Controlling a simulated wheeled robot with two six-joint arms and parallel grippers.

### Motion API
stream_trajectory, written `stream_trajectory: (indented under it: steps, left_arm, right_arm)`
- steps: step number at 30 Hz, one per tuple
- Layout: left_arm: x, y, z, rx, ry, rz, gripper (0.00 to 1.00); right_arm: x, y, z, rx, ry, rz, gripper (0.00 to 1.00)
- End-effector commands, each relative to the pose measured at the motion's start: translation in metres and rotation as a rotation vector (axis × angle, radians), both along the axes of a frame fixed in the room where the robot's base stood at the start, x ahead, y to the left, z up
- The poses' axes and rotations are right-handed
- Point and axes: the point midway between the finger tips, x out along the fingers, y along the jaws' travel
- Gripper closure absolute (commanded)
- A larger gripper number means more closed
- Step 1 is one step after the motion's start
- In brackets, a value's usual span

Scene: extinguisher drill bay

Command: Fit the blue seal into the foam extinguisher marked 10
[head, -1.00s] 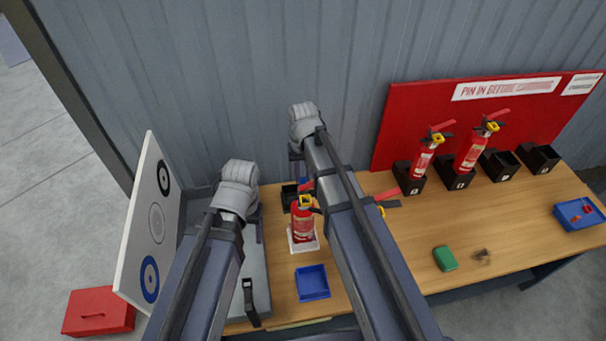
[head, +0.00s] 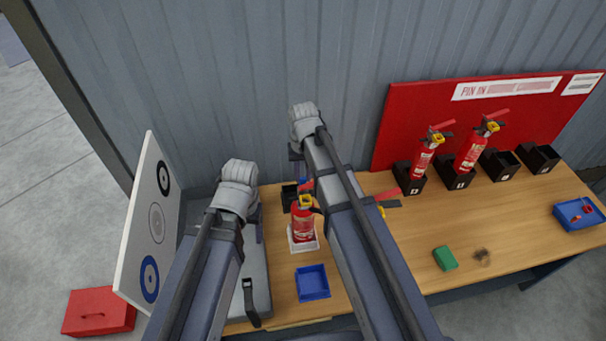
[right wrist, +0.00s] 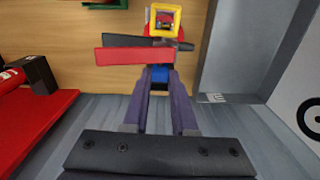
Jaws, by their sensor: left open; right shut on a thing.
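A red extinguisher (head: 303,228) with a yellow collar stands upright on a small white base (head: 292,246); its number is not readable. In the right wrist view its red lever (right wrist: 135,56) and yellow collar (right wrist: 150,10) lie just beyond my fingers. My right gripper (right wrist: 160,82) is shut on the small blue seal (right wrist: 160,73), close to the levers; whether it touches the extinguisher I cannot tell. In the head view my right arm largely hides that gripper. My left gripper (head: 259,232) is open, left of the extinguisher, over a grey tray, its fingers mostly hidden.
A blue tray (head: 312,283) is in front of the extinguisher. Two more extinguishers (head: 422,160) (head: 470,150) stand in black holders before a red board (head: 400,120). A green block (head: 445,258) lies right; a target board (head: 140,235) leans left.

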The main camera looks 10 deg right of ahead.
Motion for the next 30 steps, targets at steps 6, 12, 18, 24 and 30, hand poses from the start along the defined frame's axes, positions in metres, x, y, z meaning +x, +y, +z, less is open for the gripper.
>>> stream_trajectory:
  steps: [6,12,18,24,30]
  left_arm:
    - [0.0,0.0,0.0,0.0,0.0,0.0,0.29]
    - [0.0,0.0,0.0,0.0,0.0,0.0,0.29]
    - [0.0,0.0,0.0,0.0,0.0,0.0,0.29]
    - [0.0,0.0,0.001,0.0,0.0,0.0,0.29]
    - [0.0,0.0,0.011,0.0,0.0,0.001,0.29]
  right_arm:
    - [0.0,0.0,0.0,0.0,0.0,0.0,1.0]
    - [0.0,0.0,0.0,0.0,0.0,0.0,0.52]
    - [0.0,0.0,0.0,0.0,0.0,0.0,0.4]
    - [0.0,0.0,0.001,0.0,0.0,0.0,0.4]
    - [0.0,0.0,0.011,0.0,0.0,0.0,0.4]
